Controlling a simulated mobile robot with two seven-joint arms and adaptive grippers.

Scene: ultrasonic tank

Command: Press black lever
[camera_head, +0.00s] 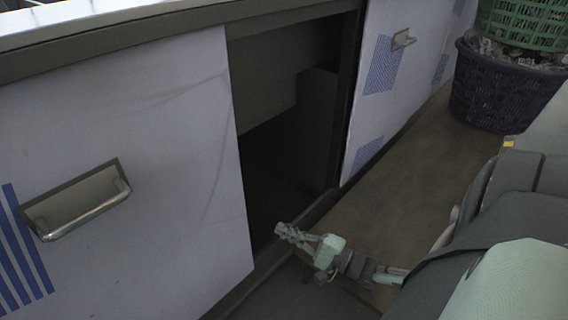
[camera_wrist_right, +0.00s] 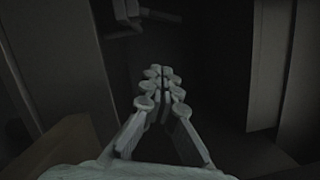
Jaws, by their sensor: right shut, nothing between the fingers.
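My right gripper (camera_head: 284,231) is shut and empty, low at the opening in the cabinet. In the right wrist view its closed fingers (camera_wrist_right: 157,76) point into the dark interior. A dark lever-like part (camera_wrist_right: 130,14) shows at the top of that view, beyond and above the fingertips, with a clear gap between. It is dim, so I cannot tell for sure that it is the black lever. In the head view the inside of the cabinet is too dark to show a lever. My left gripper is not in view.
A pale panel with a metal handle (camera_head: 78,203) stands left of the opening. Another panel with a small handle (camera_head: 402,40) stands to the right. A purple basket (camera_head: 505,92) with a green basket (camera_head: 525,22) above it sits at the far right. The brown floor between is clear.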

